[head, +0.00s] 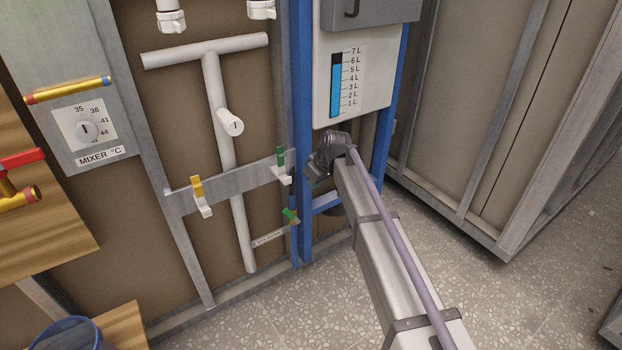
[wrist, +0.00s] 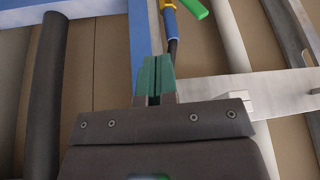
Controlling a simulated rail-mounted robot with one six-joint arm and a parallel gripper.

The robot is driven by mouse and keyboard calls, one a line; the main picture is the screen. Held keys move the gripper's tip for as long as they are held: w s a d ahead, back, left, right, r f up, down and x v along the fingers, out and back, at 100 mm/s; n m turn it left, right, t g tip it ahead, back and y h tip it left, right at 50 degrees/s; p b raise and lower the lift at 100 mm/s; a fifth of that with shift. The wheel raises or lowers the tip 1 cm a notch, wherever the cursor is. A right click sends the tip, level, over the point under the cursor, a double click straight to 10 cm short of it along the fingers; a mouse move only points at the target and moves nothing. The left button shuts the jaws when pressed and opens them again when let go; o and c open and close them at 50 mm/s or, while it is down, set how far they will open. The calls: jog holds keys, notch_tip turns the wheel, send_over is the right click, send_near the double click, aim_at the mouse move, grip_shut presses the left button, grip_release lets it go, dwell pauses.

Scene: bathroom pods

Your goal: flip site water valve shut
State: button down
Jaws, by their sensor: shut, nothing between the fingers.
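A small valve with a green lever (head: 291,215) sits low on a thin blue pipe, beside the blue frame post. A label strip near it is too small to read. In the wrist view a green lever (wrist: 195,9) shows at the top edge, partly cut off, by a yellow fitting (wrist: 166,4) on a blue-and-dark pipe. The lever is slanted in both views. My gripper (head: 311,181) is up and right of the lever in the head view, in front of the blue frame. Its green fingers (wrist: 153,78) are together, empty and apart from the lever.
Another green handle (head: 280,157) and a yellow handle (head: 196,187) sit on white clips on a metal cross plate (head: 235,184). A red-handled brass valve (head: 20,160) is at far left. A water-level tank (head: 350,75) hangs above my gripper.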

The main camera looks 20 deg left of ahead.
jog(key=m+g+y+b, duration=0.1)
jog(key=m+g+b, duration=0.15)
jog(key=b, duration=0.85)
send_near(292, 216)
jog(key=shift+n, duration=0.45)
jog(key=a+f, duration=0.1)
jog(key=f, duration=0.1)
jog(key=a+f, duration=0.2)
jog(key=shift+a, duration=0.25)
